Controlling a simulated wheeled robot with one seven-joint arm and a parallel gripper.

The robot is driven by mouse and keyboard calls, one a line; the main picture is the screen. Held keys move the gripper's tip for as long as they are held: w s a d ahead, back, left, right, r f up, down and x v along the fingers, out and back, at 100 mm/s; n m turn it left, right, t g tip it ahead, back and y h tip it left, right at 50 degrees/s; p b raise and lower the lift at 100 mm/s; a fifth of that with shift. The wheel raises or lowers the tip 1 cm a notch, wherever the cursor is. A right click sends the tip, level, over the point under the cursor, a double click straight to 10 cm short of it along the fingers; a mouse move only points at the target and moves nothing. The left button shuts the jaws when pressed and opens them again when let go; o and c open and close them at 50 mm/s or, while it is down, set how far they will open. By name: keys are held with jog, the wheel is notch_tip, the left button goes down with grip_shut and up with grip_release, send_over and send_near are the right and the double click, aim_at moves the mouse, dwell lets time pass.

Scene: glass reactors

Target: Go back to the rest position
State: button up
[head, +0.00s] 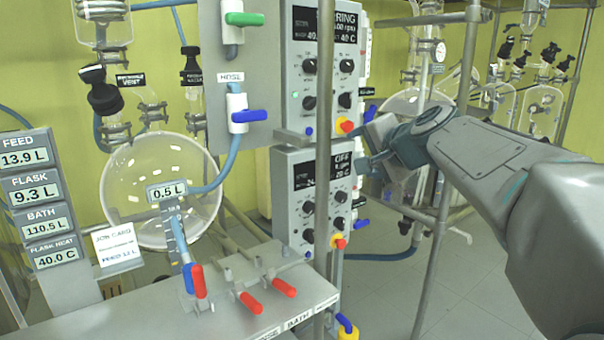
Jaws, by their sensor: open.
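My arm reaches in from the lower right of the head view. My gripper (367,139) is at its far end, beside the right side of the control boxes. It is open, and I see nothing held in it. The upper control box (326,75) has a lit display and several black knobs. The lower control box (312,200) reads OFF and has a similar set of knobs. A red-and-yellow button shows on each box's right side, the upper one close to my gripper. I cannot tell whether my gripper touches anything.
A round glass flask (150,215) labelled 0.5 L hangs at the left. A grey bench (230,315) below carries red and blue valve handles. A stack of readouts (38,200) stands far left. A metal post (445,190) rises near my gripper. More glassware stands behind. Floor shows at the lower right.

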jog(key=s+f+n+g+h+p, duration=0.1)
jog(key=s+f+n+g+p, duration=0.2)
jog(key=s, duration=0.6)
jog(key=s+d+f+n+g+h+p, duration=0.1)
jog(key=s+f+n+g+h+p, duration=0.1)
jog(key=s+p, duration=0.6)
jog(key=s+d+f+n+g+h+p, duration=0.1)
jog(key=s+f+n+g+p, duration=0.3)
jog(key=s, duration=0.7)
jog(key=shift+d+f+n+g+p, duration=0.15)
jog(key=shift+f+n+g+p, duration=0.3)
jog(key=shift+f+p, duration=0.5)
